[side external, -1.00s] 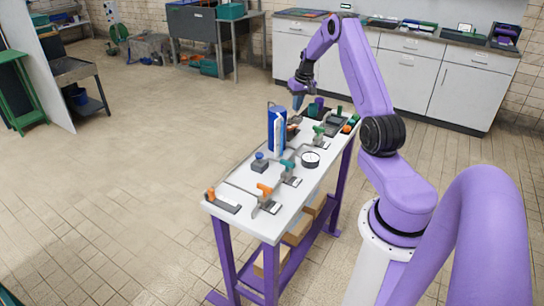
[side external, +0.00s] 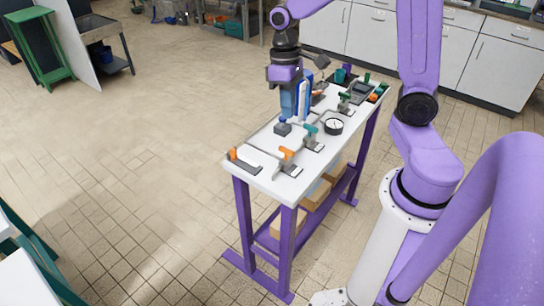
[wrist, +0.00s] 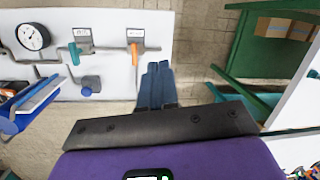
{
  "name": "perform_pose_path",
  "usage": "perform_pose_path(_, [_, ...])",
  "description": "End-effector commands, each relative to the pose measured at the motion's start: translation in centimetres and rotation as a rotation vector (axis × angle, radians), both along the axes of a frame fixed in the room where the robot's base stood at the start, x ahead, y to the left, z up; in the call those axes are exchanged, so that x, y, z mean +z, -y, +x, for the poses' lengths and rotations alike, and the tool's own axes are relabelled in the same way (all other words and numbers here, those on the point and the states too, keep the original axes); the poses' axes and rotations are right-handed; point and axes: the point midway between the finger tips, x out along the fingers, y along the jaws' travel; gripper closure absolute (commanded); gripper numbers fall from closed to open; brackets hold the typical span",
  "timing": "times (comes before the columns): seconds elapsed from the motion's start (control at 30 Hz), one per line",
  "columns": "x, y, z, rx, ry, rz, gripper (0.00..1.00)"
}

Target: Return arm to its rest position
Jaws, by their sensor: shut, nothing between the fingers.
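My gripper (side external: 288,112) has blue fingers and hangs pointing down above the white bench (side external: 258,172), near its left long edge.
The bench holds an orange-handled valve (side external: 286,153), a teal-handled valve (side external: 310,130), a round gauge (side external: 333,126) and a grey block (side external: 283,129). Cardboard boxes (side external: 315,195) sit on its lower shelf. Green furniture (wrist: 270,50) shows at the wrist view's right. The floor left of the bench is open.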

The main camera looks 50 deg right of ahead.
Motion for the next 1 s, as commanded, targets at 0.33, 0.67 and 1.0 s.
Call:
perform_pose_path(0.33, [1.8,-6.1,-10.2,0.475,0.113,-0.022,1.0])
perform_pose_path(0.67, [1.9,-6.6,-16.9,0.801,0.2,-0.006,1.0])
perform_pose_path(1.0, [1.8,-6.5,-17.8,0.848,0.212,-0.002,1.0])
